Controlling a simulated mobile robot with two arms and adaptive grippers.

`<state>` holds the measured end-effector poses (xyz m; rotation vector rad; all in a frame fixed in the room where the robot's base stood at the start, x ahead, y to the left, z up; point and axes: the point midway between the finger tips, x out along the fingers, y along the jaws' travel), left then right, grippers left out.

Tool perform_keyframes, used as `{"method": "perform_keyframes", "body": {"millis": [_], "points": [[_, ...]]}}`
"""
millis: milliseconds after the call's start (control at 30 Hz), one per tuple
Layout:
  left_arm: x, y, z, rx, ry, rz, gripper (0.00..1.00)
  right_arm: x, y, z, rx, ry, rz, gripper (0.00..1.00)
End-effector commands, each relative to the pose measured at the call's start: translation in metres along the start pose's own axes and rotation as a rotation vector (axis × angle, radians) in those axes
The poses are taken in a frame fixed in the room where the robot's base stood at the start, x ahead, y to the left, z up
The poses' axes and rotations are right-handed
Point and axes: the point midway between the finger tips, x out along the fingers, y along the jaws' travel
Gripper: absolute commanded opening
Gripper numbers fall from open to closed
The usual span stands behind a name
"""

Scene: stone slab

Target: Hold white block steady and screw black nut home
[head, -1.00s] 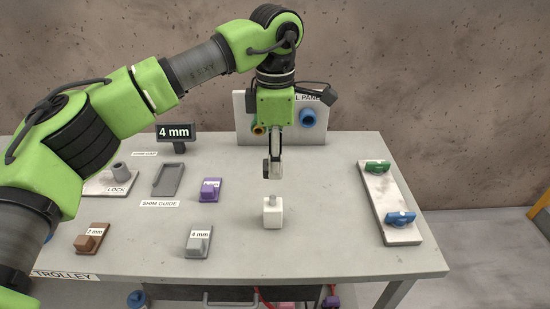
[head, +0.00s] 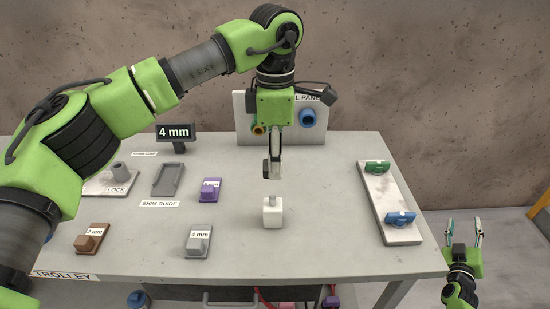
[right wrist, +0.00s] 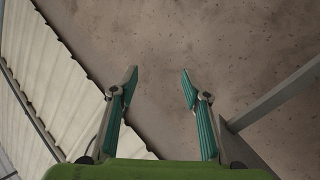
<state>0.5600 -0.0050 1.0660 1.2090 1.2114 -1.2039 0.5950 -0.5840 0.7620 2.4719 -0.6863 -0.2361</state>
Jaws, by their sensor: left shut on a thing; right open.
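The white block (head: 272,214) stands upright on the grey table, with a short stub on its top. My left gripper (head: 272,172) points down right above it, with a gap between them. It is shut on a small dark thing at its fingertips, which looks like the black nut, mostly hidden by the fingers. My right gripper (head: 464,229) is open and empty off the table's right side, low over the floor. In the right wrist view its two fingers (right wrist: 159,80) are apart with nothing between them.
A pale board with a green handle (head: 376,168) and a blue handle (head: 400,218) lies at the table's right. Grey (head: 199,240), purple (head: 209,189) and brown (head: 91,238) shim blocks and a shim guide (head: 168,179) lie at left. A panel (head: 312,135) stands behind.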

Motion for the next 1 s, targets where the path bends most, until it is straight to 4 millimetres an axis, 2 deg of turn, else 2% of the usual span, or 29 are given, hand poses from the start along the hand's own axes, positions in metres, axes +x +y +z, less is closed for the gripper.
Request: {"method": "perform_keyframes", "body": {"millis": [33, 100, 267, 300, 400, 467, 567, 667, 800, 1000], "points": [[0.0, 0.0, 0.0, 0.0, 0.0, 0.0, 0.02, 0.011, 0.016, -0.02, -0.024, 0.035, 0.038, 0.43], [0.0, 0.0, 0.0, 0.0, 0.0, 0.0, 0.02, 0.022, 0.037, -0.046, -0.067, 0.081, 0.09, 0.43], [0.0, 0.0, 0.0, 0.0, 0.0, 0.0, 0.02, 0.04, 0.08, -0.11, -0.186, 0.192, 0.213, 0.43], [0.0, 0.0, 0.0, 0.0, 0.0, 0.0, 0.02, 0.043, 0.089, -0.128, -0.222, 0.225, 0.242, 0.43], [0.0, 0.0, 0.0, 0.0, 0.0, 0.0, 0.02, 0.045, 0.103, -0.175, -0.327, 0.316, 0.312, 0.43], [0.0, 0.0, 0.0, 0.0, 0.0, 0.0, 0.02, 0.043, 0.106, -0.205, -0.396, 0.38, 0.347, 0.43], [0.0, 0.0, 0.0, 0.0, 0.0, 0.0, 0.02, 0.034, 0.099, -0.253, -0.516, 0.497, 0.395, 0.43], [0.0, 0.0, 0.0, 0.0, 0.0, 0.0, 0.02, 0.02, 0.082, -0.298, -0.63, 0.625, 0.432, 0.43], [0.0, 0.0, 0.0, 0.0, 0.0, 0.0, 0.02, -0.007, 0.051, -0.355, -0.781, 0.816, 0.48, 0.43], [0.0, 0.0, 0.0, 0.0, 0.0, 0.0, 0.02, -0.059, -0.006, -0.418, -0.982, 1.115, 0.545, 0.43]]}}
